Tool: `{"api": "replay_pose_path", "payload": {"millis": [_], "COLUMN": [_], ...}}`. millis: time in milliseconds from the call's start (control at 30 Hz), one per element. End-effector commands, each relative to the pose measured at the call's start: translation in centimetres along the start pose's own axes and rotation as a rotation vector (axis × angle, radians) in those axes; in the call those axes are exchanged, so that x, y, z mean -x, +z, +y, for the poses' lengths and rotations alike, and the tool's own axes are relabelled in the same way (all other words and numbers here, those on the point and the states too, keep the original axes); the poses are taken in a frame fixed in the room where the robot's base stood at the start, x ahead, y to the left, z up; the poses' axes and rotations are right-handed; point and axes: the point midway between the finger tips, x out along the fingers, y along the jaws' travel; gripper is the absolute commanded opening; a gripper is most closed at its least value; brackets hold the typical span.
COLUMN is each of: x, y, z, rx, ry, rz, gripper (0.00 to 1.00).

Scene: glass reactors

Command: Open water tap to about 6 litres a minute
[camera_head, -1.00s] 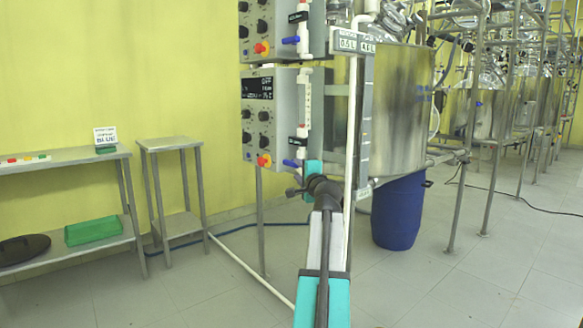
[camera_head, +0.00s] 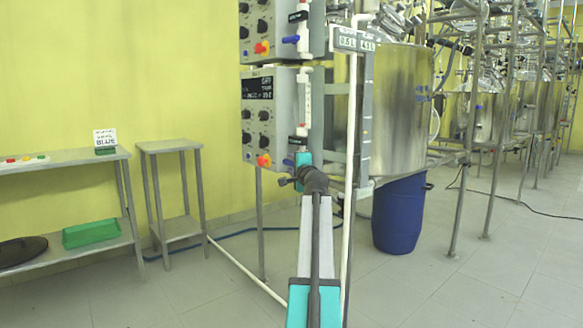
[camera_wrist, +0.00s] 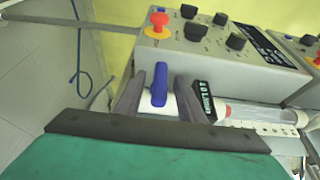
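The lower water tap has a blue lever handle (camera_wrist: 161,84) on a white body, seen in the wrist view below the control box. My gripper (camera_wrist: 158,100) is open, with one dark finger on each side of the blue handle and a gap visible on both sides. The clear flow tube (camera_wrist: 255,112) with a red end shows beside a black label (camera_wrist: 203,101) in the wrist view. Its float reading is too small to tell.
The control box (camera_wrist: 225,60) has black knobs and a red-and-yellow button (camera_wrist: 158,25) close to my fingers. A second blue tap handle (camera_head: 291,39) sits above. A steel vessel (camera_head: 400,110) and blue drum (camera_head: 398,213) stand right; tables stand left.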

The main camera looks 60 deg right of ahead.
Motion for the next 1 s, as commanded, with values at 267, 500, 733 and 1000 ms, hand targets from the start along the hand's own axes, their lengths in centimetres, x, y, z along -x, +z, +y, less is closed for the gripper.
{"api": "replay_pose_path", "payload": {"millis": [267, 500, 733, 1000], "x": [-1.4, -1.5, -1.5, -1.5], "y": [0.0, 0.0, -0.1, -0.1], "z": [0.0, 0.0, 0.0, 0.0], "rx": [0.0, 0.0, 0.0, 0.0], "ry": [0.0, 0.0, 0.0, 0.001], "rz": [0.0, 0.001, 0.001, 0.001], "gripper": [0.36, 0.36, 0.17, 0.0]}}
